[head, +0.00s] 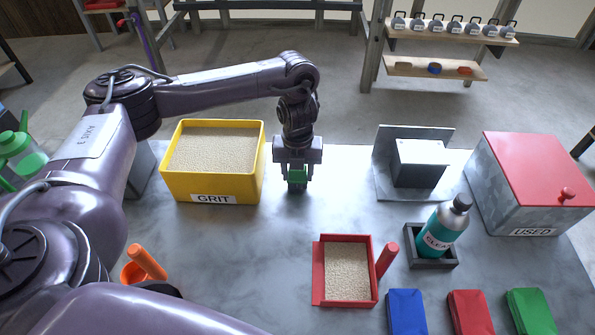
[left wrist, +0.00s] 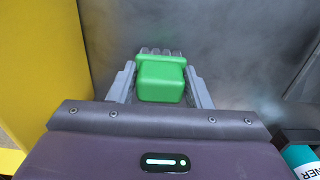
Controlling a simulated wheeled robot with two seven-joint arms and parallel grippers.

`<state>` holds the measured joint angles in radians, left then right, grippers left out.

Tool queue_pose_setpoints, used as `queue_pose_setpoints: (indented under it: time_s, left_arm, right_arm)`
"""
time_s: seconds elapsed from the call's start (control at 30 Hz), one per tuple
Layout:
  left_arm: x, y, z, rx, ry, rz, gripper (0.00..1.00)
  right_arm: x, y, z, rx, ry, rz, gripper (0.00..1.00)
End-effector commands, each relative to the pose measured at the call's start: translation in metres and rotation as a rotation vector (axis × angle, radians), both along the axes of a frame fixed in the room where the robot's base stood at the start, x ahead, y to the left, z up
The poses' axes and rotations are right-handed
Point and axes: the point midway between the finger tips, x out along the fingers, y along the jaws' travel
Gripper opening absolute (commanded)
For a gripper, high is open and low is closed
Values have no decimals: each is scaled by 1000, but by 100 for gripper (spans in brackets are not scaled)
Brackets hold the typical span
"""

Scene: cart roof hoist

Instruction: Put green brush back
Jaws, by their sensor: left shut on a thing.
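My left gripper (head: 297,180) points down over the table between the yellow grit box and the grey stand. It is shut on the green brush (left wrist: 160,80), whose green block sits between the two fingers in the left wrist view. Grey bristles show at the block's far edge. In the head view only a small green part shows under the gripper. A green flat block (head: 532,313) lies at the front right, beside a red one (head: 470,313) and a blue one (head: 406,313). My right gripper is not in view.
The yellow grit box (head: 213,186) is close left of my left gripper. A grey stand (head: 386,165), a cleaner bottle (head: 441,230) in a dark tray, a red scoop tray (head: 376,270) and the red-lidded used bin (head: 530,215) stand to the right. An orange-handled cup (head: 146,262) is front left. The middle table is clear.

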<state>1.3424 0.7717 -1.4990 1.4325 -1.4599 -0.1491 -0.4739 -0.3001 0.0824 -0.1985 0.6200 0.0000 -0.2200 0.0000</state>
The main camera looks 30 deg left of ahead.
Motion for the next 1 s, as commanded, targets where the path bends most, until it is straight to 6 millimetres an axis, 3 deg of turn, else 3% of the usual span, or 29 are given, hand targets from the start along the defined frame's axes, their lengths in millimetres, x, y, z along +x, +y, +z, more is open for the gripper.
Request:
queue_pose_setpoints:
  time_s: [0.1,0.13,0.27,0.63,1.0]
  left_arm:
    - [0,0,-4,0,0,0,22]
    - [0,0,-3,0,0,0,49]
    - [0,0,-3,0,0,0,66]
    - [0,0,4,0,-1,0,66]
    - [2,0,78,1,-7,-1,66]
  right_arm:
    - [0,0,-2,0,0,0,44]
    - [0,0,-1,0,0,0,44]
    - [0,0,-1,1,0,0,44]
    - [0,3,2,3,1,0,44]
    - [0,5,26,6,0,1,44]
